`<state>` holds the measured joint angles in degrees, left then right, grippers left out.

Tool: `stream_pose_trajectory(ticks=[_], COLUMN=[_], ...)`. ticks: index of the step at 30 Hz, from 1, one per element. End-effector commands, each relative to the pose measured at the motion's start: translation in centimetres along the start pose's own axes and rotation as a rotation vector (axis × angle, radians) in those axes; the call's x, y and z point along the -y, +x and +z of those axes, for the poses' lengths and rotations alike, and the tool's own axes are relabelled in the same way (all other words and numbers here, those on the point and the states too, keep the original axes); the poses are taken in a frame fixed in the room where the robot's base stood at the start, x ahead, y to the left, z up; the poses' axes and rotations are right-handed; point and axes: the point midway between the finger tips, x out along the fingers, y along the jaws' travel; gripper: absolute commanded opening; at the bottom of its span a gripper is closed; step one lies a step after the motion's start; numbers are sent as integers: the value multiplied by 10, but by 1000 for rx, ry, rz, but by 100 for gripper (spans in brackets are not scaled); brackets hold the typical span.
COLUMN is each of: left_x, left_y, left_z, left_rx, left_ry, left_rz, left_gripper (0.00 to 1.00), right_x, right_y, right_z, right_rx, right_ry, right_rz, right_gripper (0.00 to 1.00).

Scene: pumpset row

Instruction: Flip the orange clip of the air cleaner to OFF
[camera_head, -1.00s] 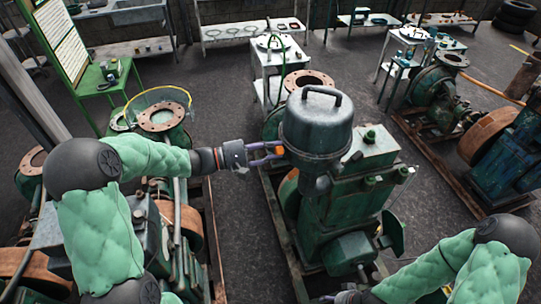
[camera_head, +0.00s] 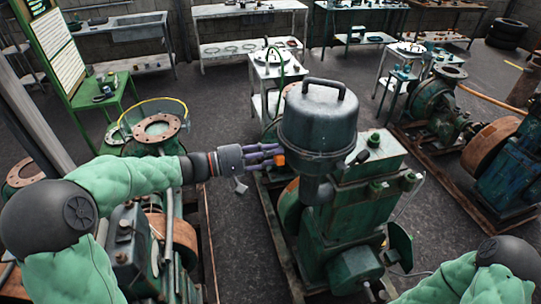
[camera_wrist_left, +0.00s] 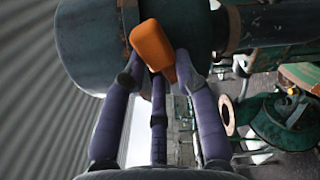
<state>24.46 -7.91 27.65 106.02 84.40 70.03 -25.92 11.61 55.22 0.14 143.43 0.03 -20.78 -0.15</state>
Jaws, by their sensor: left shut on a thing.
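The air cleaner (camera_head: 318,122) is a dark grey-green drum with a handle on its lid, on top of the green engine (camera_head: 345,205). Its orange clip (camera_head: 280,160) sits on the drum's left side, below the lid. My left gripper (camera_head: 279,154) reaches in from the left, its purple fingers shut on the clip. In the left wrist view the orange clip (camera_wrist_left: 152,45) lies tilted between the fingertips, against the drum (camera_wrist_left: 92,35). Any ON or OFF marking is too small to see. Only my right arm shows, at the lower right; its gripper is out of view.
A blue and green pumpset (camera_head: 500,165) stands on the right. A small white table (camera_head: 275,68) is behind the air cleaner. Dark floor lies open between the rows.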

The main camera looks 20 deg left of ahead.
Motion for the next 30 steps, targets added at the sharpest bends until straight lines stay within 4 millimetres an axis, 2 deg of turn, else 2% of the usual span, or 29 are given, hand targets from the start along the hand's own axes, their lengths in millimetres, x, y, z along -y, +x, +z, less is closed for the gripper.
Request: stream_pose_trajectory(ticks=[1,9,10,12,13,25,30], left_x=[7,7,7,8,7,4,3], left_y=[2,2,2,2,2,0,-14], left_z=[4,4,4,4,4,1,0], left_rx=[14,14,14,14,14,5,2], left_ry=[-8,-9,-9,-10,-9,-3,-2], left_rz=[-10,-10,-10,-10,-10,-6,-5], left_gripper=[0,0,36,56,60,60,60], right_x=[0,0,0,0,0,0,0], right_y=[0,0,0,0,0,0,0], right_z=[0,0,0,0,0,0,0], right_rx=[0,0,0,0,0,0,0], right_ry=[0,0,0,0,0,0,0], right_rz=[0,0,0,0,0,0,0], right_gripper=[60,60,60,60,60,60,60])
